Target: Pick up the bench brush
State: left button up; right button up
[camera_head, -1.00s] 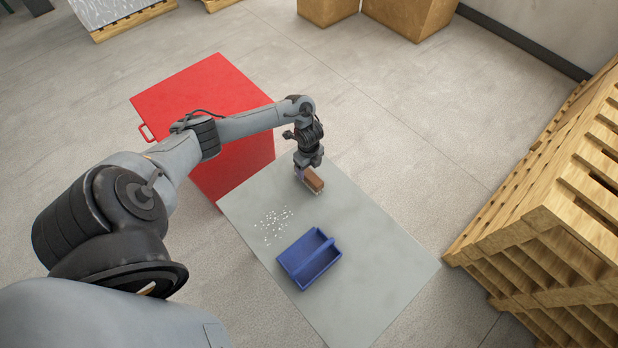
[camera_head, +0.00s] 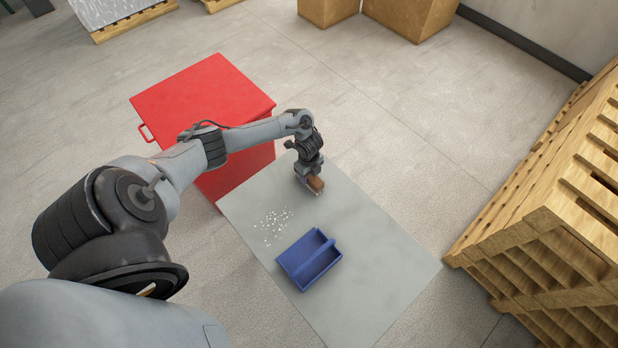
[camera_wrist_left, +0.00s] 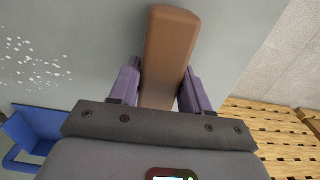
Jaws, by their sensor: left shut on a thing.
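The bench brush has a brown block handle (camera_head: 316,184) and is at the far end of the grey bench top. In the left wrist view the brown handle (camera_wrist_left: 168,55) lies between the two purple fingers of my left gripper (camera_wrist_left: 160,88). My left gripper also shows in the head view (camera_head: 310,179), at the brush from above. It is shut on the brush. The bristles are mostly hidden; I cannot tell whether the brush touches the bench. My right gripper is not in view.
A blue divided tray (camera_head: 291,262) stands on the grey bench (camera_head: 375,245), beside scattered white bits (camera_head: 274,226). A red cabinet (camera_head: 205,95) adjoins the bench's far left side. Stacked wooden pallets (camera_head: 560,225) stand to the right. The bench's right part is clear.

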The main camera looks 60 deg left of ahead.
pick_arm(q)
jog(key=shift+c, duration=1.1)
jog(key=shift+r, duration=0.15)
jog(key=shift+r, duration=0.65)
notch_tip(320, 180, up, 3)
jog(key=shift+f+p, duration=0.15)
jog(key=shift+p, duration=0.35)
jog(key=w+d+r+p, duration=0.1)
jog(key=w+d+r, duration=0.5)
jog(key=d, duration=0.3)
jog(key=shift+w+d+r, duration=0.15)
jog(key=shift+w+r, duration=0.25)
jog(key=shift+w, duration=0.2)
